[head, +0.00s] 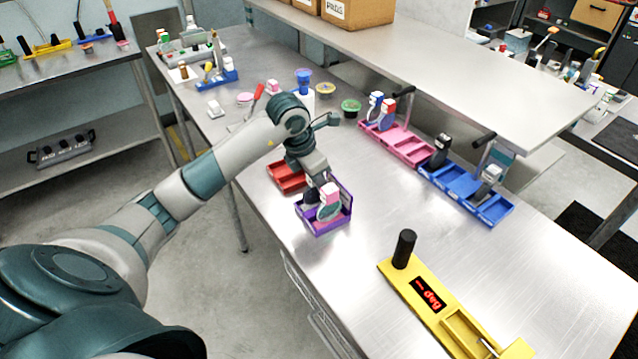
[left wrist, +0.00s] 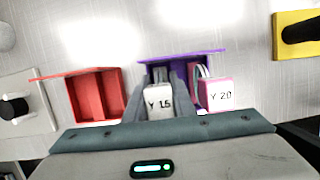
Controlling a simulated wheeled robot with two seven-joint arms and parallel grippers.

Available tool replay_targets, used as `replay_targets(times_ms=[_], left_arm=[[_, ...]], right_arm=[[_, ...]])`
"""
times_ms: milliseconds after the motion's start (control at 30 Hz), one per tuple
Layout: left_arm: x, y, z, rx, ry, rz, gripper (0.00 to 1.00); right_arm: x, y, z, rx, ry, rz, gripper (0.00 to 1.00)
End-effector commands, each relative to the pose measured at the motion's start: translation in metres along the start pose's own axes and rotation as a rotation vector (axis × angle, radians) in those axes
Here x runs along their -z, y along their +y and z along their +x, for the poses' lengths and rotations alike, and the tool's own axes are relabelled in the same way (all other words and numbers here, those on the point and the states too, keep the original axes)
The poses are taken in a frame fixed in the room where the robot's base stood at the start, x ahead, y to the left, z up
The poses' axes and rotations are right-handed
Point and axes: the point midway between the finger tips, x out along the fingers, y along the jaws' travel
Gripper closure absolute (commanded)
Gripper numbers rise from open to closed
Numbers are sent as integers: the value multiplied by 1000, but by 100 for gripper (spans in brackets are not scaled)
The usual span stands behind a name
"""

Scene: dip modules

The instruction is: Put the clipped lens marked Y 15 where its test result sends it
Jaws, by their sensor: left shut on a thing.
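The lens clip marked Y 15 (left wrist: 159,103) has a whitish label face and sits between the fingers of my left gripper (left wrist: 161,80) in the left wrist view. The gripper (head: 318,186) is shut on it, at the purple tray (head: 325,229). I cannot tell whether the clip rests in the tray or hangs just above it. A pink clip marked Y 20 (left wrist: 215,96) stands in the purple tray beside it; it also shows in the head view (head: 329,201). In the head view the Y 15 clip is mostly hidden. My right gripper is out of view.
A red tray (head: 284,180) adjoins the purple one and looks empty. A yellow tester (head: 452,320) with a red display reading a dash and "deg" lies nearer. A pink tray (head: 411,150) and a blue tray (head: 450,181) hold clips under the shelf. Bare bench lies between.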

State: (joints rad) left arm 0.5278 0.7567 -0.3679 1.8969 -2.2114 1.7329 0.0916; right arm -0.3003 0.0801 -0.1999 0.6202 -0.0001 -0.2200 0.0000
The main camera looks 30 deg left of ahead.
Motion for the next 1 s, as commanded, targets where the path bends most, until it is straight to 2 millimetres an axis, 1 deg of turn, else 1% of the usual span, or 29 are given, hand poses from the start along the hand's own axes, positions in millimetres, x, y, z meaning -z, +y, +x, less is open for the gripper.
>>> replay_targets(times_ms=[133, 167, 200, 233, 533, 667, 733, 867, 1000], left_arm=[[1, 0, 4, -1, -1, 0, 100], [1, 0, 2, -1, -1, 0, 72], [0, 0, 2, 0, -1, 0, 63], [0, 0, 2, 0, -1, 0, 58], [0, 0, 2, 0, 0, 0, 58], [0, 0, -1, 0, 0, 0, 58], [0, 0, -4, -1, -1, 0, 58], [-1, 1, -17, -2, -3, 1, 58], [-1, 1, -39, -4, -4, 1, 58]], right_arm=[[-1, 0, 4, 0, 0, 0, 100], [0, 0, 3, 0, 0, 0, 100], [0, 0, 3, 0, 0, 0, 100], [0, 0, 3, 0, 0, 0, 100], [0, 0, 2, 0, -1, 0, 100], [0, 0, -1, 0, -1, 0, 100], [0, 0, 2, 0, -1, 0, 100], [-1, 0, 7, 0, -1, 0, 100], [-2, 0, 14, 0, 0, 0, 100]])
